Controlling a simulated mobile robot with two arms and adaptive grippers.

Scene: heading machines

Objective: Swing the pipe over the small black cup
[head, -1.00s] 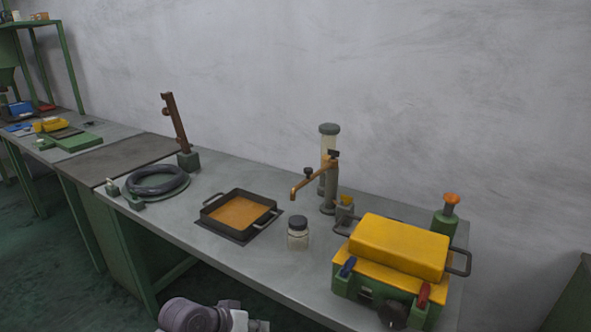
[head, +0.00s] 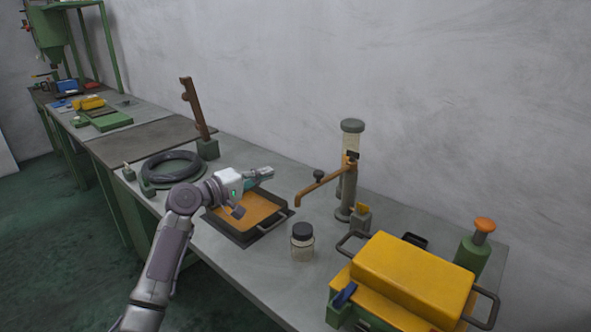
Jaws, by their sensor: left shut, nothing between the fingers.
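The brown pipe (head: 322,186) is a copper-coloured spout on an upright stand with a clear cylinder (head: 351,150). It reaches left from the stand, and its bent-down end is over bare bench. A small black object (head: 415,240) shows partly behind the yellow-topped case; I cannot tell if it is the cup. My right gripper is not in view.
The black-framed tray with an orange-brown inside (head: 245,240) lies under my left gripper. A coiled black hose (head: 172,166) and a rusty upright bar (head: 194,108) are farther left.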

